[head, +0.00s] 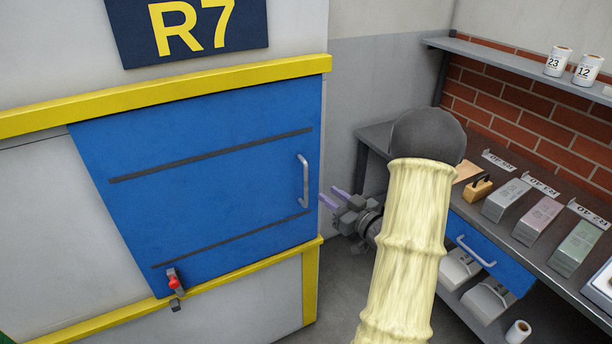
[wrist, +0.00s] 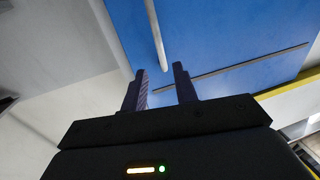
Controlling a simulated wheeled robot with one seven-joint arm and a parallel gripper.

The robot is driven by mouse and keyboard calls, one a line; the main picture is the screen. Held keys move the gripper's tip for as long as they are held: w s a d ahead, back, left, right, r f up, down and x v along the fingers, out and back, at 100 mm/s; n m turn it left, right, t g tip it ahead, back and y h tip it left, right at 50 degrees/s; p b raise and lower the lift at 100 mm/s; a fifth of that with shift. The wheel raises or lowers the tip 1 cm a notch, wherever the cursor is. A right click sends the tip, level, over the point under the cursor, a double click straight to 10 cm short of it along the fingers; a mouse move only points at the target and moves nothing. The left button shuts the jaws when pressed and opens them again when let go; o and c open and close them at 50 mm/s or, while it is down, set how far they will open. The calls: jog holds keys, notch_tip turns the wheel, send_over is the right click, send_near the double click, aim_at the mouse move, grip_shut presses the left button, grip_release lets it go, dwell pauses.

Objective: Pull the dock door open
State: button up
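The blue dock door (head: 210,180) fills the yellow-trimmed frame under the R7 sign in the head view and looks shut. Its grey bar handle (head: 303,181) stands upright near the right edge. A red-knobbed latch (head: 173,283) sits at the door's lower left edge. My gripper (head: 334,197) is to the right of the handle and apart from it. In the wrist view my gripper (wrist: 160,88) has its two fingers spread with nothing between them. The handle (wrist: 156,38) shows beyond the fingertips, ahead of the gap, against the blue door (wrist: 220,40).
A dark workbench (head: 545,235) with several labelled blocks stands at the right, with a blue drawer (head: 489,254) below its top. A wall shelf (head: 500,62) holds white cans. A yellow rail (head: 170,92) runs above the door. Grey floor shows between door and bench.

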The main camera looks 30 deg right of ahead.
aim_at(307, 179)
jog(key=p+x, duration=0.2)
jog(key=x, duration=0.9)
jog(key=shift+w, duration=0.1)
jog(key=shift+c, duration=0.2)
grip_shut()
